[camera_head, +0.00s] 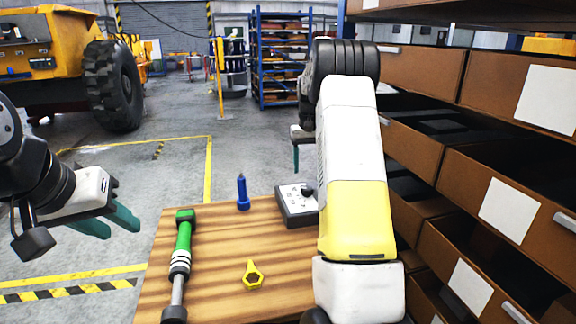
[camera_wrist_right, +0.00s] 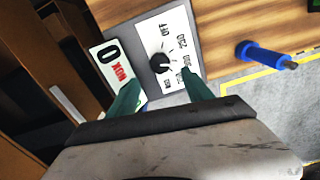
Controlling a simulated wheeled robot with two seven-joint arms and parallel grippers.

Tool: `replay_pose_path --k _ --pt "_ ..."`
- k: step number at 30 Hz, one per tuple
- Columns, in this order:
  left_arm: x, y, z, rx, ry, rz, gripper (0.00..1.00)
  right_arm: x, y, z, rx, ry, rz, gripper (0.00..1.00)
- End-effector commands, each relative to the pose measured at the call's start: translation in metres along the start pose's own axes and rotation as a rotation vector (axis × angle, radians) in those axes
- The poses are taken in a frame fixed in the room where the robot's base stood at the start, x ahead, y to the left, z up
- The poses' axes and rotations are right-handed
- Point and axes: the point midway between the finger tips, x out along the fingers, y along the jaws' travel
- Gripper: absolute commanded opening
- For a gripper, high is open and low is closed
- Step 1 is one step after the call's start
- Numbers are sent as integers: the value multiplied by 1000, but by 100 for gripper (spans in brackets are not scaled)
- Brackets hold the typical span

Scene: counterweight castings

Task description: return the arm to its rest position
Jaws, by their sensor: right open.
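My right arm reaches forward over the right side of the wooden table. My right gripper (camera_wrist_right: 163,84) is open and empty, its two teal fingers spread apart. In the wrist view they point at the grey box (camera_wrist_right: 148,24) with a black dial knob; I cannot tell how far off it is. In the head view one right finger (camera_head: 296,156) shows beyond the box (camera_head: 299,211); my arm hides the rest. My left gripper (camera_head: 122,229) is open and empty, left of the table, its teal fingers apart.
On the table (camera_head: 217,291) lie a green-handled tool (camera_head: 183,243) and a yellow ring-shaped piece (camera_head: 252,274); a blue screwdriver-like tool (camera_head: 243,193) stands near the far edge. A shelf of brown bins (camera_head: 497,210) stands close on the right. Floor left of the table is clear.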

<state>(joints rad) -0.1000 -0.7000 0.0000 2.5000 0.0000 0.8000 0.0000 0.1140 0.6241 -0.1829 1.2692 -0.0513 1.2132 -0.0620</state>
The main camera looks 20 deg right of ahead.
Motion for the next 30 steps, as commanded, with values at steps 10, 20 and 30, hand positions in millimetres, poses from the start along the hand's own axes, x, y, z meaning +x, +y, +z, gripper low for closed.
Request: replay_pose_path --k 10,20,30 --pt "0 0 0 0 0 0 36 -31 -12 20 -10 44 -25 59" --pt "0 0 0 0 0 0 36 -112 -54 112 -66 192 -108 59" --pt "0 0 0 0 0 0 36 -149 -90 229 -140 346 -179 59"
